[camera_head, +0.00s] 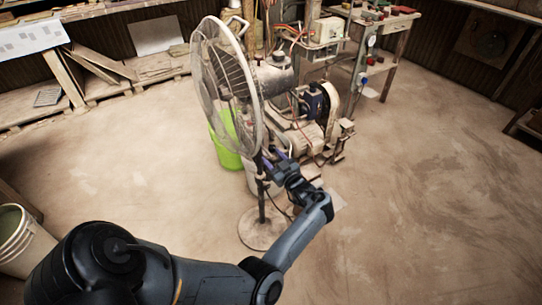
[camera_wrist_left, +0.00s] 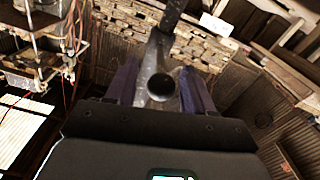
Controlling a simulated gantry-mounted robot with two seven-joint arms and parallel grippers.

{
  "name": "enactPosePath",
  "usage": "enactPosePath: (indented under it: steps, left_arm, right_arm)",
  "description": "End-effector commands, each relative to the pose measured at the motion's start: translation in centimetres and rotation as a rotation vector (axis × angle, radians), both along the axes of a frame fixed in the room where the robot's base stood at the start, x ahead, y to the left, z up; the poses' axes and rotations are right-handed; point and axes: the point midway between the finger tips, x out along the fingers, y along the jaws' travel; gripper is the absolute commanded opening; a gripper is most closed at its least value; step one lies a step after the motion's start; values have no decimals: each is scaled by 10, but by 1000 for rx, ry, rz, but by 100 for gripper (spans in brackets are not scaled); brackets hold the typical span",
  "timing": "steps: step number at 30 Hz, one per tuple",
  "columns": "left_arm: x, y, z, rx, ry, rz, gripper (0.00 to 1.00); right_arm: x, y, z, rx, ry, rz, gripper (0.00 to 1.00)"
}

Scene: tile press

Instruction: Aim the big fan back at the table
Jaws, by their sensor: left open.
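The big fan (camera_head: 226,75) stands on a round base (camera_head: 262,228) with a thin dark pole. Its wire grille is turned toward the left side of the head view, and its grey motor housing (camera_head: 277,75) points right. My left gripper (camera_head: 268,160) is by the upper pole, below the motor. In the left wrist view the open purple fingers (camera_wrist_left: 160,85) stand on either side of a grey fan part with a dark round end (camera_wrist_left: 160,58). I cannot tell whether they touch it. My right gripper is not in view.
A worktable (camera_head: 385,20) with tools stands at the back right. The tile press machine (camera_head: 318,115) is right behind the fan. A green bucket (camera_head: 227,150) is close behind the pole. A white bucket (camera_head: 28,245) stands at the left. The floor at right is clear.

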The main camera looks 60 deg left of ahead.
Motion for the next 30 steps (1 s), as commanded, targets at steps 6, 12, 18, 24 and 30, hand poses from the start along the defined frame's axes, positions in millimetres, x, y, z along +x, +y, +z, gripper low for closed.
enactPosePath:
  steps: [6, 12, 18, 24, 30]
  left_arm:
    - [4, -39, 2, -4, 0, -3, 53]
    - [7, -70, 1, -4, 0, -2, 53]
    - [8, -86, 0, -2, -1, 0, 53]
    - [8, -90, 0, -1, -1, 0, 53]
    - [8, -90, 0, -1, 0, 0, 53]
  right_arm:
    - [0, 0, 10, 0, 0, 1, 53]
    - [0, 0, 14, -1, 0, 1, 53]
    - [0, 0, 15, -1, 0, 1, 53]
    - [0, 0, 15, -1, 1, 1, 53]
    - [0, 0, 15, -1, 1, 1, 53]
